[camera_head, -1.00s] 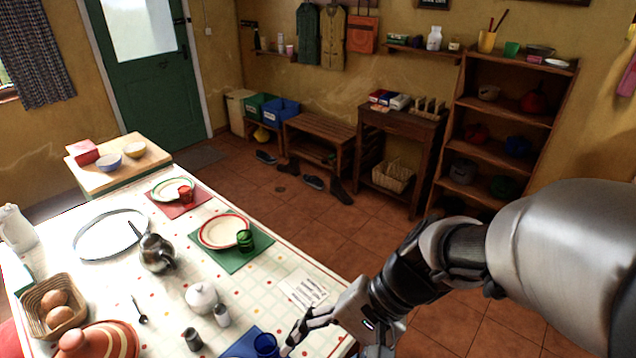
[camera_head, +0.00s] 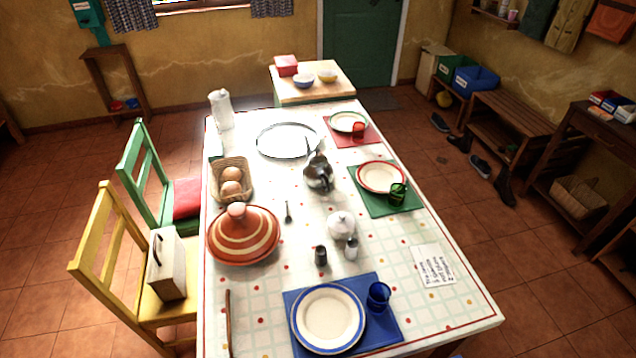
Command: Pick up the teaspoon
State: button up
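A small dark teaspoon (camera_head: 288,212) lies on the white patterned tablecloth. It is just right of the striped orange tagine (camera_head: 243,236) and left of the white sugar pot (camera_head: 341,225). Clear cloth shows around it. My gripper and arm are outside the picture now.
The table (camera_head: 265,325) also bears a metal pot (camera_head: 319,174), an egg basket (camera_head: 232,180), two small shakers (camera_head: 321,256), a blue-rimmed plate (camera_head: 327,318) and a blue glass (camera_head: 378,296). Yellow (camera_head: 97,262) and green (camera_head: 139,166) chairs stand at left.

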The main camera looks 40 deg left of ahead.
aim_at(288, 220)
jog(key=k+u, duration=0.1)
jog(key=u, duration=3.15)
jog(key=i+j+u, duration=0.2)
jog(key=i+j, duration=0.35)
jog(key=j, duration=0.25)
jog(key=i+j+u, duration=0.25)
jog(key=i+j, duration=0.4)
jog(key=i+z, duration=0.2)
jog(key=z, duration=0.2)
jog(key=i+z, duration=0.2)
jog(key=z, duration=0.2)
jog(key=i+z, duration=0.15)
jog(key=z, duration=0.25)
jog(key=i+j+z, duration=0.15)
jog(key=z, duration=0.3)
jog(key=i+j+z, duration=0.15)
jog(key=z, duration=0.25)
jog(key=i+z, duration=0.2)
jog(key=z, duration=0.3)
jog(key=i+z, duration=0.2)
jog(key=z, duration=0.25)
jog(key=i+j+z, duration=0.1)
jog(key=z, duration=0.4)
jog(key=i+j+z, duration=0.15)
jog(key=z, duration=0.35)
jog(key=i+j+z, duration=0.2)
jog(key=z, duration=0.25)
jog(key=i+j+z, duration=0.45)
jog(key=j, duration=0.3)
